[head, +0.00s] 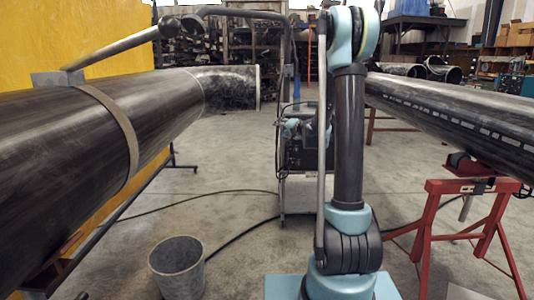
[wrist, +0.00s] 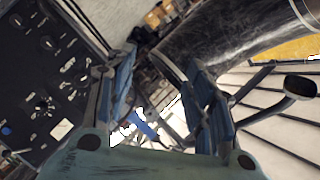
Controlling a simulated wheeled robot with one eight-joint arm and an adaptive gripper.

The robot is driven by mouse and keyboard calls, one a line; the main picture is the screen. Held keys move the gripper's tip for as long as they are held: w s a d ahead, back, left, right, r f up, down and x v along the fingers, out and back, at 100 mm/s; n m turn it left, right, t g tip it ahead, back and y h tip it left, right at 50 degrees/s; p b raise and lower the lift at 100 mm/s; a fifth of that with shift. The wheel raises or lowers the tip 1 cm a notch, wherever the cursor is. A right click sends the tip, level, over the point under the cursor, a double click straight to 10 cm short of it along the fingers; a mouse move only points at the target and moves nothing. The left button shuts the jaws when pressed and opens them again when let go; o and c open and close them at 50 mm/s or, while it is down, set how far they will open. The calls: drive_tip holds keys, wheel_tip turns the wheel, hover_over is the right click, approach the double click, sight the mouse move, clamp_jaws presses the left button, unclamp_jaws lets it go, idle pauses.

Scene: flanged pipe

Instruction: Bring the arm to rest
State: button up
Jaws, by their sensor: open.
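My gripper (wrist: 162,66) shows in the wrist view with its two blue-padded fingers spread apart. It is open, and nothing is held between the fingers. I cannot clearly make out the gripper in the head view. In the wrist view, a dark panel with knobs (wrist: 45,80) fills the left side, and a dark pipe (wrist: 225,40) crosses the upper right beyond the fingers. Their distances from the fingers cannot be told.
A large dark pipe (head: 60,140) with a strap and lever lies at left. Another pipe (head: 450,115) rests on a red stand (head: 430,215) at right. A wheeled cart (head: 298,192) stands behind my arm. A grey bucket (head: 177,268) and cables are on the floor.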

drive_tip(key=s+f+n+g+h, duration=0.2)
drive_tip(key=s+n+g, duration=0.35)
drive_tip(key=s, duration=2.15)
drive_tip(key=s+d+f+g+h, duration=0.1)
drive_tip(key=s+d+f+g, duration=0.1)
drive_tip(key=s, duration=0.7)
drive_tip(key=s+d+f+g+h, duration=0.2)
drive_tip(key=s+d+f, duration=0.3)
drive_tip(key=s, duration=0.5)
drive_tip(key=s+d+f+g+h, duration=0.2)
drive_tip(key=s+d+f, duration=0.2)
drive_tip(key=s, duration=0.6)
drive_tip(key=shift+s+d+f, duration=0.2)
drive_tip(key=shift+d+f, duration=0.05)
drive_tip(key=shift+f, duration=0.25)
drive_tip(key=shift+n, duration=0.25)
drive_tip(key=shift+w+f, duration=0.2)
drive_tip(key=shift+w, duration=0.3)
